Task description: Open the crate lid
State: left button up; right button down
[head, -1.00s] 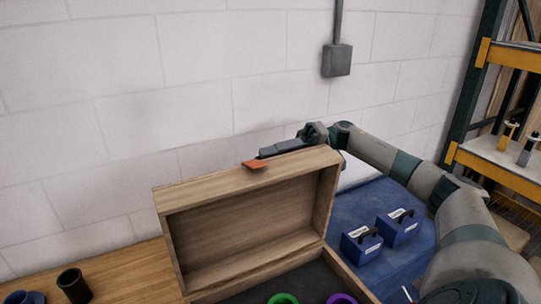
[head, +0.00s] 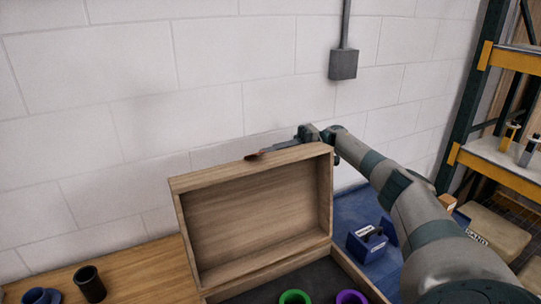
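The wooden crate lid (head: 255,215) stands up on its back edge, with its hollow inside facing me. The crate (head: 362,277) below it is open and shows a dark floor. A small tab (head: 255,156) on the lid's top edge is mostly turned away and looks dark. My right gripper (head: 283,146) is behind the lid's top edge, to the right of the tab. The lid hides part of it, so its fingers and any contact with the lid are unclear. My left gripper is not in view.
A green ring (head: 295,297) and a purple ring (head: 351,296) lie in the crate. Blue boxes (head: 366,244) stand on a blue surface (head: 349,206) at right. A dark mug (head: 90,284) and a blue cup (head: 41,296) are on the table at left. A block wall (head: 210,90) stands behind.

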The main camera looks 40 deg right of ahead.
jog(key=shift+a+f, duration=0.2)
jog(key=shift+f, duration=0.4)
jog(key=c, duration=1.8)
grip_release()
jog(key=shift+o, duration=0.2)
jog(key=shift+d+r, duration=0.1)
jog(key=shift+r, duration=0.15)
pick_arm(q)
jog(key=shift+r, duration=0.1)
pick_arm(e)
jog(key=shift+d+r, duration=0.1)
jog(key=shift+r, duration=0.05)
